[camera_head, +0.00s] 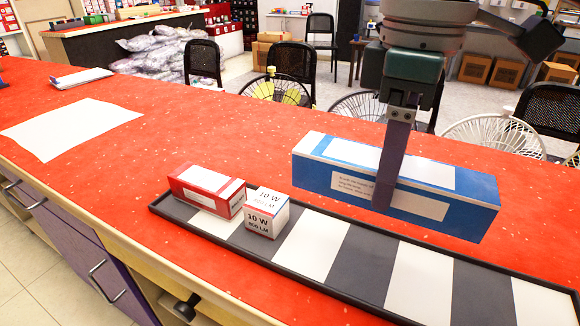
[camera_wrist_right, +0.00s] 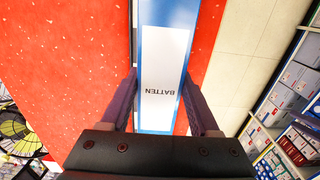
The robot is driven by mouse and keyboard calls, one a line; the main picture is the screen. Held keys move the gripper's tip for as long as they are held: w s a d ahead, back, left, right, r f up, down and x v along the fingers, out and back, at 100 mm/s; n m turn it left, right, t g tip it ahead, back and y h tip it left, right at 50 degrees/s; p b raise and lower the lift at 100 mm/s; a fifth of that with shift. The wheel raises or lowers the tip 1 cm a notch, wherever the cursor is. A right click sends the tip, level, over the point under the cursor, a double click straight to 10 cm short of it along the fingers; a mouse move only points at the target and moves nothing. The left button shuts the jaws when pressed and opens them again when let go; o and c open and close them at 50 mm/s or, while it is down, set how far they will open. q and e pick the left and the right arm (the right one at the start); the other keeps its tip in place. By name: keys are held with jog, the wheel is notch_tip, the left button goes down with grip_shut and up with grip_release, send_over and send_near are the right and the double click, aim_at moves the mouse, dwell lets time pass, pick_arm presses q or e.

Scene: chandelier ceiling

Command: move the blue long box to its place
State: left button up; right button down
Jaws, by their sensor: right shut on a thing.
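My right gripper (camera_head: 388,200) comes down from above and is shut around the box's middle. In the right wrist view the box (camera_wrist_right: 163,45) lies between the two fingers of my right gripper (camera_wrist_right: 163,100), and its label reads BATTEN. My left gripper is not in view.
The tray's stripes right of the small box are bare. A white sheet (camera_head: 70,128) and a notepad (camera_head: 81,78) lie on the red counter (camera_head: 200,130) at the left. Chairs (camera_head: 203,62) stand behind the counter.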

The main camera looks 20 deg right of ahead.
notch_tip(320, 180, down, 7)
jog(key=shift+f+b, duration=0.15)
jog(key=shift+b, duration=0.45)
notch_tip(320, 180, down, 4)
jog(key=shift+f+b, duration=0.1)
jog(key=shift+b, duration=0.45)
jog(key=shift+c, duration=0.6)
grip_release()
